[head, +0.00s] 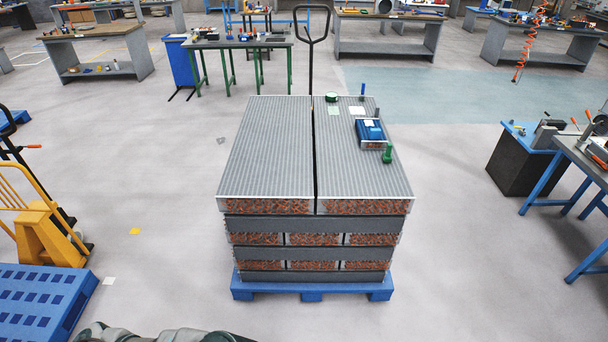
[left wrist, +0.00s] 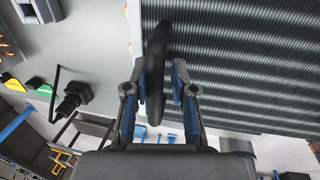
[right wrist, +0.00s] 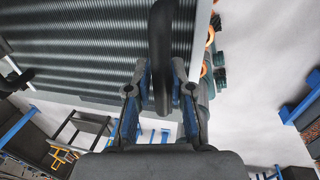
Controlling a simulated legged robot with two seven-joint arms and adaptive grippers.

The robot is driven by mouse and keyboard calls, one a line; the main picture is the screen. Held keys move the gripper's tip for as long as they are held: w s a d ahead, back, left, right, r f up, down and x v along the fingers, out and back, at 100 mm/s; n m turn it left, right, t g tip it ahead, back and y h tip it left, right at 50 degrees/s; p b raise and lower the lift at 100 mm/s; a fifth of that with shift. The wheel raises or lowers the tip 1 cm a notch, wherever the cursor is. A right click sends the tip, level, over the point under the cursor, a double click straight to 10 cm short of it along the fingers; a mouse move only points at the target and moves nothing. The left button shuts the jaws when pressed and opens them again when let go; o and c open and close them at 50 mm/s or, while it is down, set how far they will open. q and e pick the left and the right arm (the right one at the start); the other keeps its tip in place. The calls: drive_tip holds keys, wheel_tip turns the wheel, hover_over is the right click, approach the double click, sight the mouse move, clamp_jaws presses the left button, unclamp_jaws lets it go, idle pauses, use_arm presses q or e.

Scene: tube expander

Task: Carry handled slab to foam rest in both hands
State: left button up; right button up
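A grey ribbed slab (left wrist: 235,70) fills the upper right of the left wrist view and the upper left of the right wrist view (right wrist: 95,50). A black bar handle (left wrist: 156,65) runs at its edge between the fingertips of my left gripper (left wrist: 159,82), which looks shut on it. Another black handle (right wrist: 162,50) lies between the fingertips of my right gripper (right wrist: 160,78), also looking shut on it. Neither gripper nor the held slab can be made out in the head view. I cannot identify a foam rest in any view.
A stack of ribbed slabs (head: 265,150) stands on a blue pallet (head: 312,290) ahead, with a blue box (head: 370,130) and green items on top. A yellow pallet jack (head: 40,235) is left; workbenches are right (head: 590,160).

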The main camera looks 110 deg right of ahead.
use_arm(q)
drive_tip(key=shift+o, duration=1.1)
drive_tip(key=shift+f, duration=0.1)
use_arm(e)
drive_tip(key=shift+o, duration=1.1)
use_arm(q)
drive_tip(key=shift+a, duration=0.1)
use_arm(e)
drive_tip(key=shift+d, duration=0.1)
use_arm(q)
drive_tip(key=o, duration=0.6)
drive_tip(key=shift+c, duration=0.2)
use_arm(e)
drive_tip(key=shift+w, duration=0.1)
use_arm(q)
drive_tip(key=shift+a+f, duration=0.1)
use_arm(e)
drive_tip(key=shift+o, duration=1)
drive_tip(key=shift+d+f, duration=0.15)
drive_tip(key=o, duration=0.4)
drive_tip(key=shift+c, duration=0.2)
